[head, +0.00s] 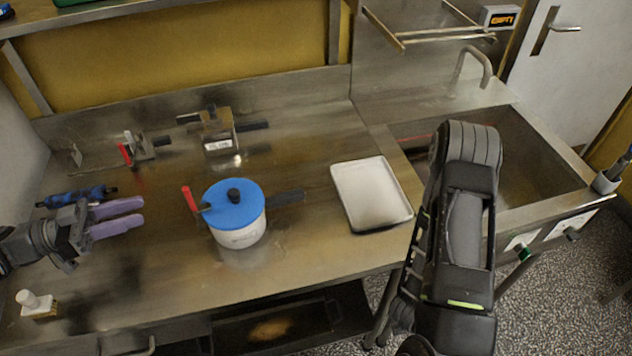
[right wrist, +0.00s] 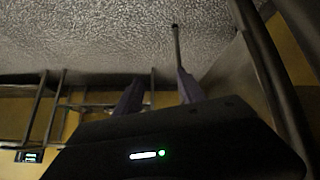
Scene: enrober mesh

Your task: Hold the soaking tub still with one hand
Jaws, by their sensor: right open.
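A white tub (head: 238,236) with a blue lid (head: 233,204) and a dark knob stands upright on the steel worktop, left of its middle. A red handle (head: 189,199) sticks up at the lid's left edge; its lower end is hidden. My left gripper (head: 142,216) is left of the tub, its purple fingers apart and pointing right, with a gap of bare worktop between them and the tub. My right gripper (right wrist: 160,88) shows its purple fingers apart and empty in the right wrist view, away from the tub. It cannot be made out in the head view.
A white tray (head: 372,193) lies right of the tub. Clamp-like fixtures (head: 218,135) stand at the back. A blue tool (head: 77,196) lies behind my left gripper. A small white-knobbed block (head: 36,304) sits front left. A sink (head: 535,150) is at the right, partly behind my right arm.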

